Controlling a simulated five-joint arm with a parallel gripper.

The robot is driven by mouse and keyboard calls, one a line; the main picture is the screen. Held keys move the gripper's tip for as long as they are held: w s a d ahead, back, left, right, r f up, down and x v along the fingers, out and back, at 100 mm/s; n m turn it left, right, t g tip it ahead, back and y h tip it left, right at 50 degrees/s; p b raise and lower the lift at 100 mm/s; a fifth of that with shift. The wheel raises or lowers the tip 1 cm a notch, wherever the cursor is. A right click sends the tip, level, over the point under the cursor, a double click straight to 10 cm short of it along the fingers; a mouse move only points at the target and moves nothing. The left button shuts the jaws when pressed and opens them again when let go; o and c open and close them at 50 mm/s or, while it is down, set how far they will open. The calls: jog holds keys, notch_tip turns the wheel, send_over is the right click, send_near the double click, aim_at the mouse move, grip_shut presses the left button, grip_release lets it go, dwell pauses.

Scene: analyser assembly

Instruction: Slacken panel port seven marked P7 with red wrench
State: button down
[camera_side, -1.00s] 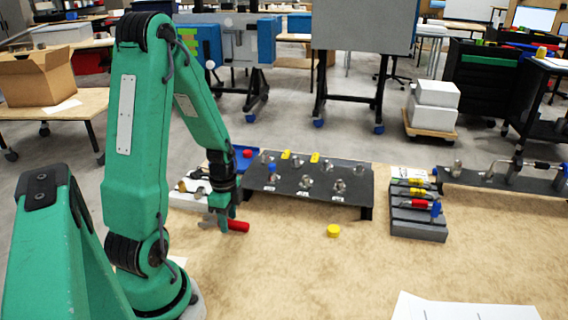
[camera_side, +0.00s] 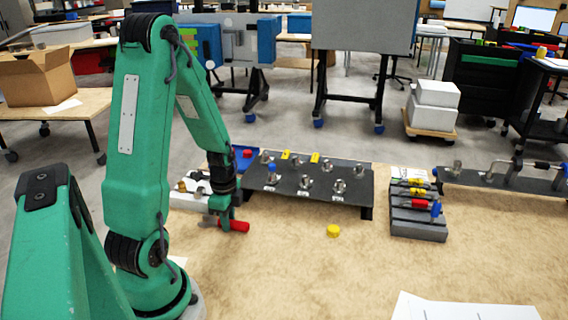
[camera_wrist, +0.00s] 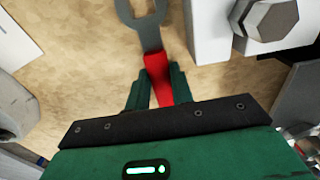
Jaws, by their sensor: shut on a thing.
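The red wrench (camera_side: 236,226) is in my gripper (camera_side: 224,223), just above or at the wooden table top; I cannot tell whether it touches. In the wrist view my gripper (camera_wrist: 155,88) is shut on the red handle of the wrench (camera_wrist: 157,67), and the grey open jaw points away, cut off by the top edge. The dark panel (camera_side: 340,196) stands to the right of my gripper, with several metal ports and small white labels on it. The label text is too small to read, so I cannot tell which port is P7.
A grey rack (camera_side: 418,228) with yellow- and red-handled tools stands right of the panel. A yellow cap (camera_side: 333,231) lies on the table in front. The front table area is mostly clear.

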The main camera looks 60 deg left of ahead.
jog(key=shift+r, duration=0.15)
jog(key=shift+w+d+r, duration=0.15)
jog(key=shift+w+r, duration=0.05)
jog(key=shift+r, duration=0.75)
jog(key=shift+w+d+r, duration=0.15)
jog(key=shift+d+r, duration=0.05)
jog(key=shift+r, duration=0.8)
jog(key=shift+w+d+r, duration=0.15)
jog(key=shift+w+r, duration=0.05)
jog(key=shift+r, duration=0.75)
jog(key=shift+r, duration=0.1)
notch_tip(320, 180, up, 10)
jog(key=w+d+f+m, duration=0.3)
jog(key=w+f+m, duration=0.2)
jog(key=m, duration=1.3)
jog(key=shift+w+d+f, duration=0.15)
jog(key=shift+w+d, duration=0.1)
jog(key=shift+w, duration=0.4)
